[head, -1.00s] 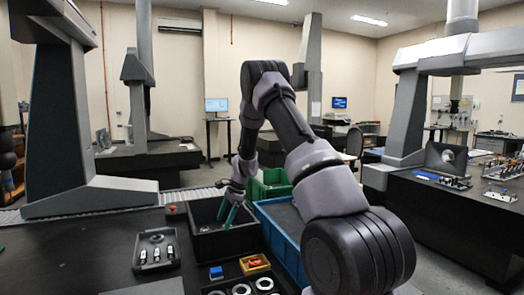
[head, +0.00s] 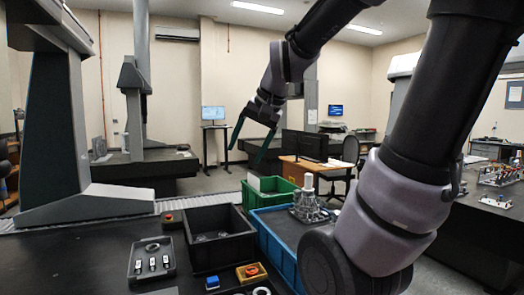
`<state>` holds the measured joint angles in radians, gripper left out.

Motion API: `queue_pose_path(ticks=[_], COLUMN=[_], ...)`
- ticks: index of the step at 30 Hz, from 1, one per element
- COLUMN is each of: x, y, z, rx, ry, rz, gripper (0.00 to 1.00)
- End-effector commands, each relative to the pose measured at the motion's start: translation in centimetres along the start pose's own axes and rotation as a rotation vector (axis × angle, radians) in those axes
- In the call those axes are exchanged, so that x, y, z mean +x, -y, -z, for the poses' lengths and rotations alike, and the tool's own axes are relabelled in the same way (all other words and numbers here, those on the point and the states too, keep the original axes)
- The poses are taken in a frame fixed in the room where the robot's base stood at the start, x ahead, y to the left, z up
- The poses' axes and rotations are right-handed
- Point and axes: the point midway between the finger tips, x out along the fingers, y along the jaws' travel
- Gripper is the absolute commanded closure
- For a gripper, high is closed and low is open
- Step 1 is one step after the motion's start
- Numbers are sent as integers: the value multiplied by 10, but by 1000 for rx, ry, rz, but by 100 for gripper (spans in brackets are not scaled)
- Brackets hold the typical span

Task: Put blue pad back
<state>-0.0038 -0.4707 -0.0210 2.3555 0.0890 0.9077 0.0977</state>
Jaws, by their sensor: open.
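A small blue block (head: 212,283), which may be the blue pad, sits on the dark table at the bottom, in front of the black bin (head: 190,262) and left of a small yellow tray (head: 240,280). My gripper (head: 247,154) is open and empty, with its green fingers pointing down. It is raised in the air and, in the picture, shows above the black bin and the green bin (head: 248,200). It is well apart from the blue block.
The black bin holds a few small round parts. A blue bin (head: 268,243) to its right holds a grey metal part (head: 308,208). A dark tray (head: 140,272) with several metal pieces lies left. A red button (head: 168,217) stands near the rail.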

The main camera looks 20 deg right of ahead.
Motion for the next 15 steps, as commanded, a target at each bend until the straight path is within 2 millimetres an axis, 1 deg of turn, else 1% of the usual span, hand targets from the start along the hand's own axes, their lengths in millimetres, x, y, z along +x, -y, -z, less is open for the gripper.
queue_pose_path(ticks=[1, 3, 6, 10, 15], x=[-13, -24, -34, -40, -41], y=[-6, -15, -25, -33, -35], z=[-13, -27, -42, -53, -56], rx=[-42, -95, -152, -192, -204], ry=[-30, -61, -95, -119, -124], rz=[6, 6, 3, -1, -3], gripper=[21, 21, 21, 21, 21])
